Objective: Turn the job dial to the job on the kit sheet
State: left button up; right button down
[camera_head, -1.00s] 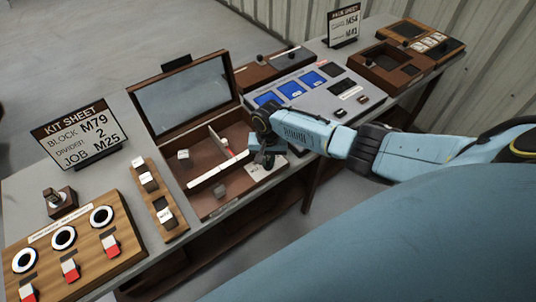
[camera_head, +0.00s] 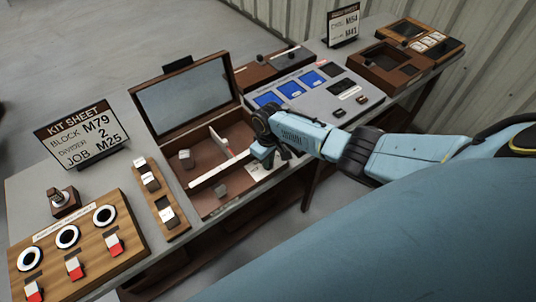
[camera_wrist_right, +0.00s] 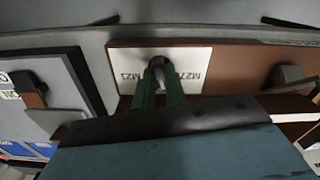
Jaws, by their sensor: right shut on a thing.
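The kit sheet (camera_head: 82,137) stands upright at the back left and reads BLOCK M79, DIVIDER 2, JOB M25. The job dial's white label card (camera_wrist_right: 190,66) lies at the front right of the open wooden box (camera_head: 213,207). Parts of two labels, M21 and one starting M27, show on it. My right gripper (camera_head: 270,163) is over this card. In the right wrist view its green fingers are closed around the dial's dark knob (camera_wrist_right: 158,61). The pointer's direction is hidden. My left gripper is not in view.
A grey panel with blue screens (camera_head: 302,78) stands to the right. A wooden board with round rings and red-white switches (camera_head: 75,240) is at front left.

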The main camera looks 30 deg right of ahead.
jog(key=shift+n, duration=0.8)
jog(key=c, duration=1.4)
grip_release()
jog(key=shift+c, duration=0.2)
notch_tip(320, 180, up, 14)
jog(key=p, duration=0.2)
jog(key=shift+f, duration=0.25)
